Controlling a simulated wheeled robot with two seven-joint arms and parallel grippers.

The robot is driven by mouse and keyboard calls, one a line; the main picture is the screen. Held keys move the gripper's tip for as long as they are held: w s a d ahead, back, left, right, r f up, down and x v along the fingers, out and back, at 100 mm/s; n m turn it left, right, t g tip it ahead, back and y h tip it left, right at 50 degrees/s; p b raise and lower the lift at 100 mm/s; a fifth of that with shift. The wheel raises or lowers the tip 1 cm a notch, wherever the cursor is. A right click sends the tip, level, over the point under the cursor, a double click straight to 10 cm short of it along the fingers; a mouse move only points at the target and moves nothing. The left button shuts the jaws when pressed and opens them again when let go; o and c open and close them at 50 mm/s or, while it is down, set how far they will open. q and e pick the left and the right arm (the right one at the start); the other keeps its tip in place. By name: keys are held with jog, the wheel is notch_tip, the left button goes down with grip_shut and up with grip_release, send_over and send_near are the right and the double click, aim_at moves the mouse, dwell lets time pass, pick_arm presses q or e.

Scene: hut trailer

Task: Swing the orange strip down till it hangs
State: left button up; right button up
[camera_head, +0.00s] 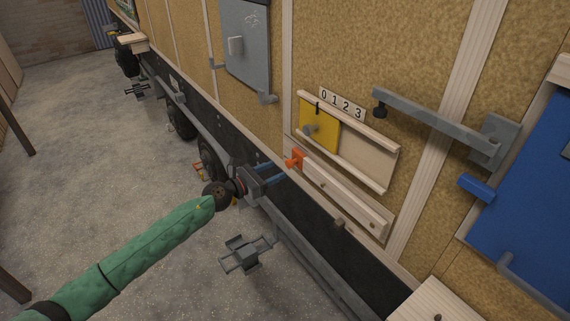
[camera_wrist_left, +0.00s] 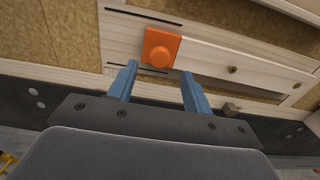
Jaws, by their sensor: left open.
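The orange piece (camera_head: 294,159) sits on the trailer wall at the upper left end of a pale wooden rail. In the left wrist view the orange piece (camera_wrist_left: 172,39) is a small plate with a round knob on its face. No longer orange strip is visible. My left gripper (camera_head: 273,172) is just left of and below it in the head view. In the left wrist view its two blue fingers (camera_wrist_left: 158,76) are spread and empty. The orange knob lies ahead, between the line of the fingertips, and looks apart from them. My right gripper is not in view.
A yellow sliding panel (camera_head: 320,127) sits above under the number plate (camera_head: 342,104). A grey swing bar (camera_head: 430,117) and a blue door (camera_head: 526,190) are at the right. A grey hatch (camera_head: 246,45) is up left. Open concrete floor (camera_head: 90,150) lies left.

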aim_at(287, 165)
pick_arm(q)
jog(key=shift+p+x, duration=0.7)
jog(key=shift+x, duration=1.85)
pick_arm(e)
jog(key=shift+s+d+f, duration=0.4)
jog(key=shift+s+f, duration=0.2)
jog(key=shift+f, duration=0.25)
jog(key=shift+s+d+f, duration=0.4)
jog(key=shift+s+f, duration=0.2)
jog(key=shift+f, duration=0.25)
pick_arm(q)
grip_shut()
jog(key=shift+f, duration=0.15)
notch_tip(287, 165, down, 15)
jog(key=s+d+n+b, duration=0.2)
jog(key=n+b, duration=0.3)
jog(key=b, duration=0.3)
jog(key=shift+s+f+n, duration=0.15)
jog(key=shift+s+n, duration=0.15)
jog(key=shift+s, duration=0.15)
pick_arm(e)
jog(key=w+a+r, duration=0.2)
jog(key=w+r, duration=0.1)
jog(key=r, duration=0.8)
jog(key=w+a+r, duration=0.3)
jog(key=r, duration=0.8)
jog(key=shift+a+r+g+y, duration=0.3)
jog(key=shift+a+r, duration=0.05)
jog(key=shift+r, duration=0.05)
